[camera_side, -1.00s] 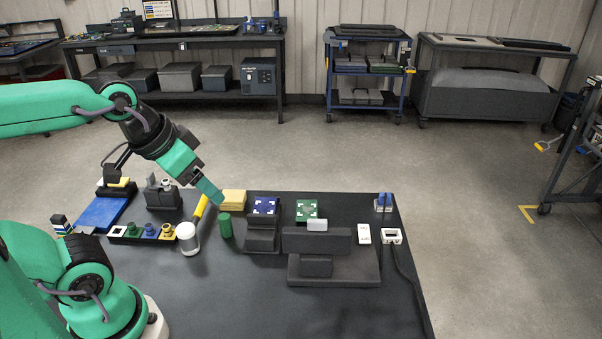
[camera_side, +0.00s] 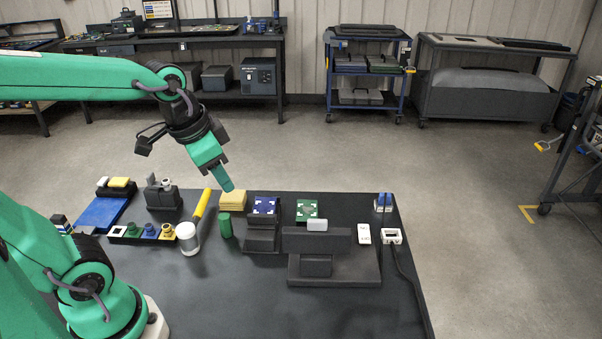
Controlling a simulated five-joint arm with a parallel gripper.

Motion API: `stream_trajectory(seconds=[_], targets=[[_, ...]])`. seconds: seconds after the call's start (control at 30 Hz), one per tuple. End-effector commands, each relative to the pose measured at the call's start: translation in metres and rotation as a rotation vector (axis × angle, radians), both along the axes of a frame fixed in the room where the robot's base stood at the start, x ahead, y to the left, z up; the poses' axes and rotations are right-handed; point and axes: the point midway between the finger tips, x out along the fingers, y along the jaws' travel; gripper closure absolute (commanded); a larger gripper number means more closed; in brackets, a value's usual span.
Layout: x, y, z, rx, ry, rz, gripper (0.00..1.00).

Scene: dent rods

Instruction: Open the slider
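What looks like the slider is a dark grey bar on a stand with a small white block (camera_side: 317,225), which sits at the bar's top edge, right of its middle. The bar (camera_side: 297,240) stands on a dark flat base (camera_side: 355,272) at the right part of the table. My gripper (camera_side: 228,186) points down and to the right, above and left of the slider, close over the yellow block stack (camera_side: 232,200). Its fingers show as one green shape, so their gap cannot be seen. I see nothing held in it.
A green cylinder (camera_side: 225,225), a white jar (camera_side: 188,239) and a yellow-handled tool (camera_side: 201,207) stand or lie below my gripper. A white socket box (camera_side: 391,236) with a cable is at right. The front table area is clear.

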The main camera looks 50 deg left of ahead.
Motion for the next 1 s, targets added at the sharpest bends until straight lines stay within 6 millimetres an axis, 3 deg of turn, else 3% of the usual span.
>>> stream_trajectory(seconds=[0.6, 1.0], targets=[[0.078, 0.022, -0.059, 0.081, 0.250, -0.380, 0.67], [0.103, 0.033, -0.093, 0.083, 0.336, -0.538, 0.67]])
